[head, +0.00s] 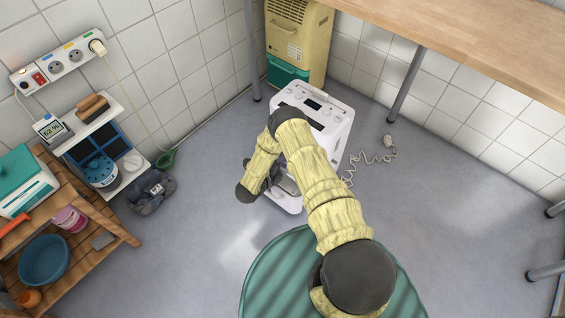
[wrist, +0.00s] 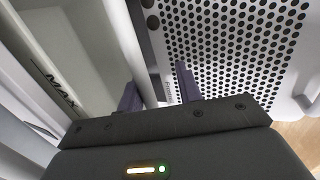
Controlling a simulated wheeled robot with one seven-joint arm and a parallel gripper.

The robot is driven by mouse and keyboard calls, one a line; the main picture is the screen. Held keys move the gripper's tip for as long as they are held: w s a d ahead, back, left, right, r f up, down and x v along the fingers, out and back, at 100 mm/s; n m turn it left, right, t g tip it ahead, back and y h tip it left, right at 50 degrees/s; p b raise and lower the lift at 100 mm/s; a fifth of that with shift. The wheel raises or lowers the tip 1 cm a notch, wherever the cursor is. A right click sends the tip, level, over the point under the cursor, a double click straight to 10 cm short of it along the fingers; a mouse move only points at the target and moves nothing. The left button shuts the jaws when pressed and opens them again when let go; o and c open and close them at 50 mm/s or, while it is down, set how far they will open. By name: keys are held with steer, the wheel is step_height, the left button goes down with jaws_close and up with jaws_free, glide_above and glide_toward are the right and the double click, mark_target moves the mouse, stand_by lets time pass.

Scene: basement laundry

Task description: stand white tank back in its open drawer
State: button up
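A white appliance (head: 333,113) with a dark display stands on the floor by the wall. Its low white front part, which looks like the open drawer (head: 289,205), reaches out towards me, partly hidden by my arm. In the wrist view a pale tank wall marked MAX (wrist: 50,85) fills the left side, close to my gripper. A white perforated panel (wrist: 235,45) fills the right side. My gripper (wrist: 158,90) has its two dark fingers apart, with a pale edge showing between them; I see no firm contact. In the head view my arm hides most of the tank.
A yellow unit with a teal base (head: 290,75) stands behind the appliance. A coiled cord (head: 370,160) lies to its right, a dark grey bundle (head: 151,190) to its left. A wooden shelf (head: 125,236) is at left; a table (head: 480,40) overhangs the back right. Right floor is mostly clear.

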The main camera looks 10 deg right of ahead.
steer(key=p+v, duration=0.2)
steer(key=v, duration=0.2)
steer(key=p+v, duration=0.2)
steer(key=v, duration=0.2)
steer(key=p+v, duration=0.2)
steer(key=v, duration=0.2)
steer(key=shift+w+d+r, duration=0.1)
steer(key=shift+d+r, duration=0.05)
steer(key=shift+r, duration=0.2)
